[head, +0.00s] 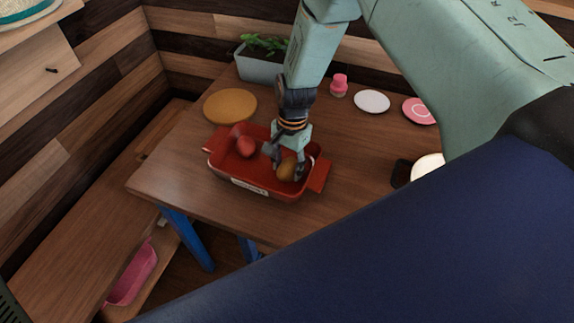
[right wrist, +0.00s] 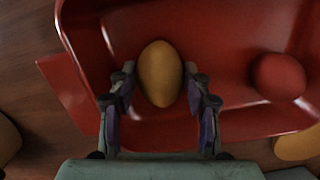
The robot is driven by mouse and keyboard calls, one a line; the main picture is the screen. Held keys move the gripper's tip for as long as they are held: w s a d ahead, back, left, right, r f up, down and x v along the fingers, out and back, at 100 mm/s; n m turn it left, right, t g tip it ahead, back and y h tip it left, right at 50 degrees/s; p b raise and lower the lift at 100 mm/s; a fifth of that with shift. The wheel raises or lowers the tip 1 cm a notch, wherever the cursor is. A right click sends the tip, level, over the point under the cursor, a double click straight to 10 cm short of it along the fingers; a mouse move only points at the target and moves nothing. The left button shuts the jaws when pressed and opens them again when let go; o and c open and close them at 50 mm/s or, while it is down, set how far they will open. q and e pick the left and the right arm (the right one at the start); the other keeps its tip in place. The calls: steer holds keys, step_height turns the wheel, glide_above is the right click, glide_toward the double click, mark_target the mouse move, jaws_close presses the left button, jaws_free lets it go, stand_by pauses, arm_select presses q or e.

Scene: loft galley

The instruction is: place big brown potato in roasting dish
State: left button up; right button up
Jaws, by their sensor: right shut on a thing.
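The big brown potato (head: 287,169), yellowish brown and egg-shaped, is between the fingers of my right gripper (head: 285,174). In the right wrist view, the potato (right wrist: 160,72) shows with a finger on each side, and the right gripper (right wrist: 160,90) is shut on it. The red roasting dish (head: 223,171) stands on the table, and the potato is inside its outline, near the right end. Whether the potato touches the dish floor, I cannot tell. The dish (right wrist: 225,20) fills much of the right wrist view. My left gripper is not in view.
A round red item (head: 245,147) lies in the dish's left part. A round yellow-brown board (head: 230,105), a planter (head: 258,68), a pink-topped shaker (head: 339,86), a white plate (head: 372,101) and a pink plate (head: 420,110) stand around it. Bare wooden table (head: 175,165) shows left of the dish.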

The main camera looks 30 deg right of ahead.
mark_target(289, 160)
steer(key=shift+a+r, duration=0.1)
steer(key=shift+a, duration=0.2)
steer(key=shift+w+f, duration=0.15)
steer(key=shift+f, duration=0.1)
steer(key=o, duration=1)
steer(key=shift+d, duration=0.2)
steer(key=shift+o, duration=1.1)
steer(key=shift+a, duration=0.15)
step_height(289, 160, up, 12)
steer(key=d+p, duration=0.1)
steer(key=shift+w+d+r, duration=0.15)
steer(key=shift+w+d, duration=0.05)
steer(key=shift+w, duration=0.05)
